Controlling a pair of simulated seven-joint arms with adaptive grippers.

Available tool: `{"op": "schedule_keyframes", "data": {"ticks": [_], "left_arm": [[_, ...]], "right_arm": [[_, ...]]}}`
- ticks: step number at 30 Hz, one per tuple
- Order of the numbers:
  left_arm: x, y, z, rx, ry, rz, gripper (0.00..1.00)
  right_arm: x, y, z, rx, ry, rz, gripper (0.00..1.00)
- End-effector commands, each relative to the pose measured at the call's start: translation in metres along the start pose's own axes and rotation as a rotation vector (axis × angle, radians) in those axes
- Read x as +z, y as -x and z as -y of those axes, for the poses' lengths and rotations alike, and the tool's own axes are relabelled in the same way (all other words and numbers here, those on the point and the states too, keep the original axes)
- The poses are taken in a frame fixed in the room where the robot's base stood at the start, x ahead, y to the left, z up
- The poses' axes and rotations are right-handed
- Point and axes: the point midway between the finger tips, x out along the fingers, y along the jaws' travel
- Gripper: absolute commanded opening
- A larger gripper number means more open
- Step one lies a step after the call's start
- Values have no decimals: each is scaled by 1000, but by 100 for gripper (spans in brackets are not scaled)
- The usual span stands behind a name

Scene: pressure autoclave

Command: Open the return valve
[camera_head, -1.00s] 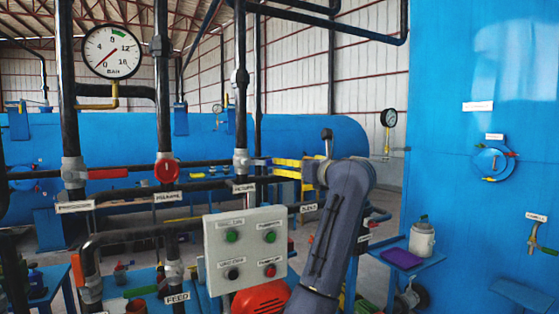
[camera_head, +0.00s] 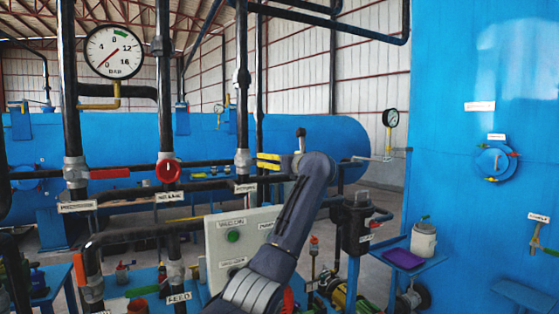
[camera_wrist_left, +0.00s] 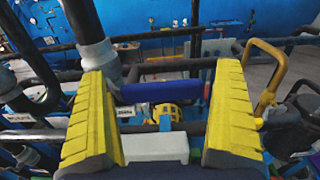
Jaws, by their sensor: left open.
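The return valve (camera_head: 243,161) is a grey fitting on a vertical black pipe, above a white "RETURN" label (camera_head: 245,188). In the left wrist view its grey body (camera_wrist_left: 97,52) stands at upper left, and its blue lever handle (camera_wrist_left: 162,92) extends sideways to the right. My left gripper (camera_head: 268,162) is just right of the valve in the head view, its yellow fingers hiding the handle there. In the left wrist view my left gripper (camera_wrist_left: 160,110) is open, and the handle appears between the fingers; contact cannot be told. My right gripper is not in view.
A red-handled valve (camera_head: 108,173) and a round red valve (camera_head: 168,172) are on pipes to the left. A pressure gauge (camera_head: 113,51) is above them. My arm partly covers a grey control box (camera_head: 225,262). A bent yellow pipe (camera_wrist_left: 268,75) stands right of the fingers.

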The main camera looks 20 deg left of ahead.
Motion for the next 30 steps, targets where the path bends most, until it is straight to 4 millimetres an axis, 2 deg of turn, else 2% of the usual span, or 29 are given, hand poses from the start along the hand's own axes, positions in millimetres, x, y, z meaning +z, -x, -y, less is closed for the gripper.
{"op": "schedule_keyframes", "data": {"ticks": [10,27,30], "left_arm": [[0,-2,0,0,0,-1,100],[-1,-1,0,0,0,-2,34],[0,-2,-1,1,3,-2,34]], "right_arm": [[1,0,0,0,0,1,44],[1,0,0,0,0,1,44],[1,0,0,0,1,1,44]]}}
